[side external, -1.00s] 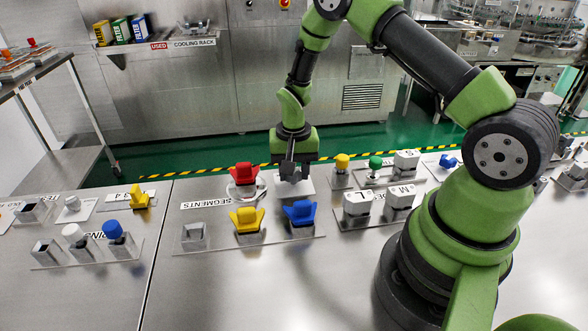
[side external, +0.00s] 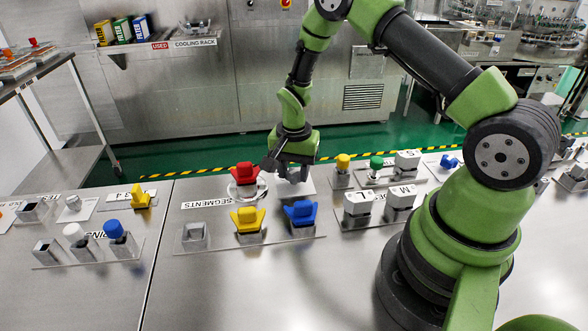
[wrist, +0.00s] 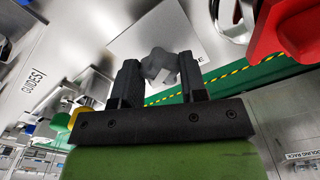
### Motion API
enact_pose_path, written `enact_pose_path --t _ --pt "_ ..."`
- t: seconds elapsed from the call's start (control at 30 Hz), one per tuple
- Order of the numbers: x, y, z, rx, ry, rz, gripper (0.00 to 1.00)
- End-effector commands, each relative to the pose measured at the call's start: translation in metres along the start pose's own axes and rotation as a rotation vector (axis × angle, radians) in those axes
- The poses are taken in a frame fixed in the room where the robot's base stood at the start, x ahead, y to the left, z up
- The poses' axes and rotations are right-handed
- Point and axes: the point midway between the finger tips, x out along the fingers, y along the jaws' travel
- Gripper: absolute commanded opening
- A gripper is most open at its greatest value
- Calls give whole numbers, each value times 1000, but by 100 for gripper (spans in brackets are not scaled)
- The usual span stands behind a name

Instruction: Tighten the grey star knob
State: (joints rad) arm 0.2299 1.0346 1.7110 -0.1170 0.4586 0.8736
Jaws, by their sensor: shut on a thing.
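The grey star knob (wrist: 160,65) shows between my two fingers in the wrist view, over a pale plate (wrist: 135,47). My gripper (wrist: 159,76) points down and is shut on the knob. In the side view my gripper (side external: 287,172) is low at the back of the segments area, just right of the red part, with a little of the grey knob (side external: 295,175) showing beside the fingers. The fingers hide much of the knob there, and its seat is hidden.
The red part (side external: 246,174) stands close on the left of my gripper. Yellow (side external: 248,219) and blue (side external: 299,213) winged parts stand in front. Yellow (side external: 342,162) and green (side external: 376,164) knobs stand to the right. The front table is clear.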

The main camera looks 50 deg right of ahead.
Motion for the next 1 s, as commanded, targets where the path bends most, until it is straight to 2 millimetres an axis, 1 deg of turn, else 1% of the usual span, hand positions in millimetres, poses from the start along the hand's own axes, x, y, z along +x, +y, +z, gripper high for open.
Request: enact_pose_path --t 0.13,0.17,0.2,0.27,0.53,0.63,0.77,0.9,1.0 --pt "0 0 0 6 -2 1 15" --pt "0 0 0 6 -2 1 44" --pt "0 0 0 5 -2 1 53" --pt "0 0 0 4 -1 1 65" --pt "-1 0 0 2 0 0 65" --pt "-8 0 0 1 1 -2 65" --pt "-30 -1 -1 2 3 -5 65" --pt "-59 -1 -1 2 3 -5 65" --pt "-77 0 0 3 2 -5 65"
